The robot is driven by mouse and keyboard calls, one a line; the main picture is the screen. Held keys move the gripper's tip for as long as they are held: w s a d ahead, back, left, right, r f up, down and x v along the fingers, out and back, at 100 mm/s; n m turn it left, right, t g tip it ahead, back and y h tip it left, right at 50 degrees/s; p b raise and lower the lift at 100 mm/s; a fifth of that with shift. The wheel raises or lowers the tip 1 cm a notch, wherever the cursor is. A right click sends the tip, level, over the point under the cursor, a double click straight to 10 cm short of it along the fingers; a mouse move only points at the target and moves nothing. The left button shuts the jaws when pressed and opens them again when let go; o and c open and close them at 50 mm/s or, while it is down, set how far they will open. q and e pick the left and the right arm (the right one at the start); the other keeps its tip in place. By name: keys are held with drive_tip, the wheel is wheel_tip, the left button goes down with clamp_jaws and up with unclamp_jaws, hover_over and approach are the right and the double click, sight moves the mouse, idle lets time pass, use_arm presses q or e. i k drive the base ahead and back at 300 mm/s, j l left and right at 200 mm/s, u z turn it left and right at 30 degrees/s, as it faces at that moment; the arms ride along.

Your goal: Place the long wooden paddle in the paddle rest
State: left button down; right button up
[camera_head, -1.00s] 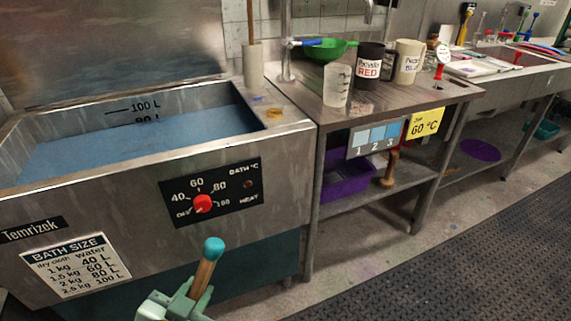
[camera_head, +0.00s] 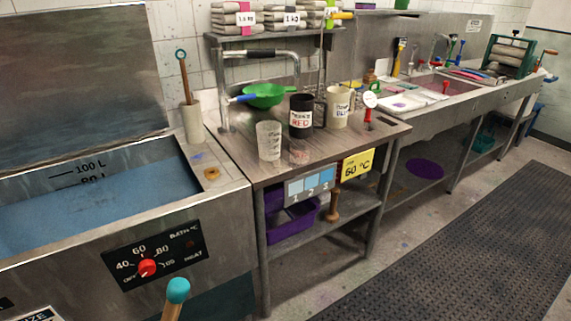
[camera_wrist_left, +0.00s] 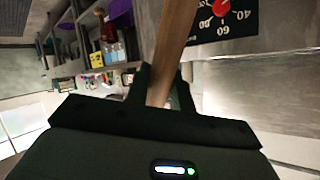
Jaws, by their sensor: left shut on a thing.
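A wooden paddle with a rounded teal end (camera_head: 177,291) rises at the bottom edge of the head view, in front of the bath. Its wooden shaft (camera_wrist_left: 174,45) runs between the fingers of my left gripper (camera_wrist_left: 163,85) in the left wrist view, and they are shut on it. Its far end is hidden. A pale upright cylinder (camera_head: 192,124) at the bath's back right corner looks like the paddle rest. A second wooden stick (camera_head: 184,78) with a teal ring on top stands in it. My right gripper is not in view.
The bath (camera_head: 226,182) of blue liquid is at left, its dial (camera_head: 147,267) in front. A bench (camera_head: 240,160) right of it carries a green strainer (camera_head: 264,96), a clear beaker (camera_head: 268,142) and labelled mugs (camera_head: 301,113). The dark floor mat (camera_head: 450,240) is clear.

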sight(377, 167)
drive_tip(key=i+l, duration=0.3)
drive_tip(key=l, duration=0.2)
drive_tip(key=i+l, duration=0.3)
drive_tip(key=l, duration=0.2)
drive_tip(key=i+l, duration=0.35)
drive_tip(key=l, duration=0.15)
drive_tip(key=i+l, duration=0.3)
drive_tip(key=l, duration=0.2)
